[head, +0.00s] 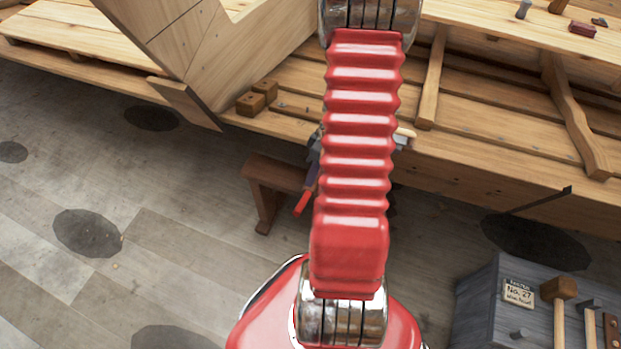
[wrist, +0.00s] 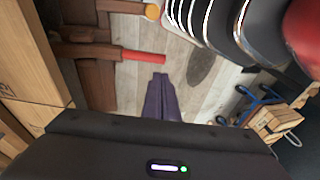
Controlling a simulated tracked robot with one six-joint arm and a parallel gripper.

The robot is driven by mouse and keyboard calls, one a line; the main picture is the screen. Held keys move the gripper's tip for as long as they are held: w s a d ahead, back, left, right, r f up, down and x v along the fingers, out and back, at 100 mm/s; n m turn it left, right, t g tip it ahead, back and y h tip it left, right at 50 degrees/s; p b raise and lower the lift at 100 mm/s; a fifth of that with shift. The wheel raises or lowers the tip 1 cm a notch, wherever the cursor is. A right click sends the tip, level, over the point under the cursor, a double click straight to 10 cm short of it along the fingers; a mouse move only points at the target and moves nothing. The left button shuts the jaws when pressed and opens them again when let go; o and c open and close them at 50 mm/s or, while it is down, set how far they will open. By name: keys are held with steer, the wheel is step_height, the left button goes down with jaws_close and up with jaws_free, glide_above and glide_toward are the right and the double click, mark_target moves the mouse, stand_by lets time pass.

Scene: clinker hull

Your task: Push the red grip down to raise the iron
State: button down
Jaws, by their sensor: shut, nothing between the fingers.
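The red grip (head: 303,203) shows just left of my red arm in the head view, beside a brown wooden stand (head: 265,180). In the wrist view the red grip (wrist: 143,55) is the end of a dark bar (wrist: 88,51) that comes in from the left and lies roughly level across the picture. My gripper (wrist: 160,77) shows there as narrow purple-grey fingers, shut and empty, with the tips just below the grip in the picture. I cannot tell whether they touch it. My arm hides much of the stand in the head view, and I cannot make out the iron.
The planked hull (head: 480,130) runs along the back and right. A grey chest (head: 475,305) with mallets stands at lower right. Two wooden blocks (head: 257,97) lie left of my arm. The floor (head: 160,240) at left is clear.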

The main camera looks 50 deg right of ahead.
mark_target(299, 209)
steer(key=x, duration=1.2)
steer(key=shift+a, duration=0.1)
